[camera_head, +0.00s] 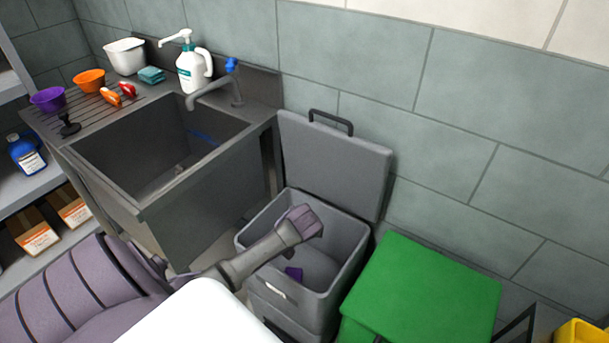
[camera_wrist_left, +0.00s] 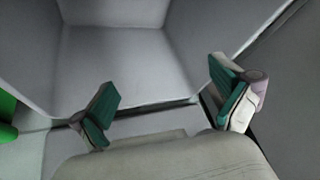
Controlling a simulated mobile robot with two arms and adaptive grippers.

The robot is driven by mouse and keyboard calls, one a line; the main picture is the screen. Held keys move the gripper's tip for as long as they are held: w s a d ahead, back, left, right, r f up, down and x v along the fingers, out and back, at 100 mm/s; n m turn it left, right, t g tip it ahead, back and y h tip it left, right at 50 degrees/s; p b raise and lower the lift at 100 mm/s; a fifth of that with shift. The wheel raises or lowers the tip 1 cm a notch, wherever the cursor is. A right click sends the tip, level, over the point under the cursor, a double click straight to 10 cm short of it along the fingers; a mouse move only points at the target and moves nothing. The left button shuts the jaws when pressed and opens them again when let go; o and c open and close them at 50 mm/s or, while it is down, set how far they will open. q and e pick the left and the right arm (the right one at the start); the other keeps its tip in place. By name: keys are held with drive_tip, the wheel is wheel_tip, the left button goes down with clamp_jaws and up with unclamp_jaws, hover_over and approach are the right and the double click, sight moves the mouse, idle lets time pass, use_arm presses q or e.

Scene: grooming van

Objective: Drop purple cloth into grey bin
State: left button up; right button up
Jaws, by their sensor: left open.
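The grey bin (camera_head: 345,235) stands on the floor right of the sink with its lid (camera_head: 335,165) raised against the wall. A small purple patch, which looks like the purple cloth (camera_head: 293,273), shows inside the bin by its near wall; most of it is hidden or too small to make out. My left gripper (camera_head: 304,222) is above the bin's opening. In the left wrist view its two teal-padded fingers (camera_wrist_left: 164,107) are wide apart with nothing between them, over the grey bin's inside (camera_wrist_left: 125,65). No cloth shows in that view. My right gripper is not in view.
A green-lidded bin (camera_head: 430,285) stands close on the right, with a yellow container (camera_head: 582,333) beyond. The sink (camera_head: 160,150) is at left, with a pump bottle (camera_head: 193,72), an orange bowl (camera_head: 90,81) and a purple bowl (camera_head: 47,98) on its top. Shelves are at far left.

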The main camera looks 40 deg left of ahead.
use_arm(q)
drive_tip(key=v, duration=0.9)
drive_tip(key=shift+r, duration=0.2)
drive_tip(key=shift+s, duration=0.1)
drive_tip(key=shift+d, duration=0.1)
